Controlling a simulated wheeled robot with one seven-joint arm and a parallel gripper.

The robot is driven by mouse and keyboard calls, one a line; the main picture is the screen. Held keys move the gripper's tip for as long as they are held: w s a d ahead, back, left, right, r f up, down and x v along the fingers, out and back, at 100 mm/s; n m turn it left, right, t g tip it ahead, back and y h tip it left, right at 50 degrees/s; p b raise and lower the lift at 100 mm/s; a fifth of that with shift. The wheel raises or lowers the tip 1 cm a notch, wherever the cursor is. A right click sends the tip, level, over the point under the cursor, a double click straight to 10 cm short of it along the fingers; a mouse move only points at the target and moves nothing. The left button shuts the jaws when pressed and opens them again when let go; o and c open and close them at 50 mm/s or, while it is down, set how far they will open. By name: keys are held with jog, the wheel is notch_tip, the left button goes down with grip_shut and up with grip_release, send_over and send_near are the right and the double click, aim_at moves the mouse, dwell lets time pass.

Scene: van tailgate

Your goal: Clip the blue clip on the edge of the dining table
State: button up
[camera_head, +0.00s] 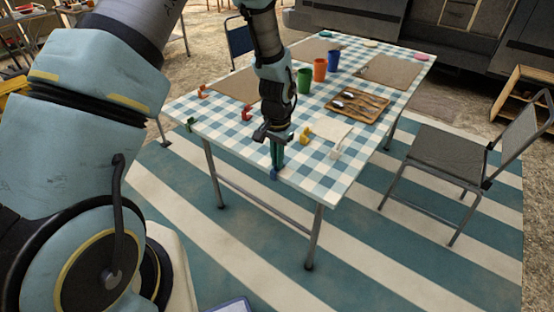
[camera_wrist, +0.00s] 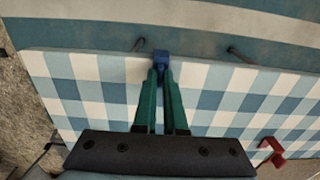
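The blue clip (camera_head: 273,174) is at the near long edge of the dining table (camera_head: 230,143), which has a blue-and-white checked top. My gripper (camera_head: 277,165) points down at this edge, with its green fingers closed together on the clip. In the wrist view, the fingertips (camera_wrist: 160,72) meet at the blue clip (camera_wrist: 161,57), which overlaps the table's edge (camera_wrist: 100,56). I cannot tell whether the clip's jaws are around the edge or only beside it.
Other clips are on the table: red (camera_head: 247,112), orange (camera_head: 202,91), yellow (camera_head: 305,135) and green (camera_head: 191,124) at the edge. Cups (camera_head: 304,80) and a wooden cutlery tray (camera_head: 342,109) stand farther back. A folding chair (camera_head: 450,152) is at the right. Striped rug lies before the table.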

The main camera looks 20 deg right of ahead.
jog(key=o, duration=0.5)
jog(key=shift+o, duration=0.2)
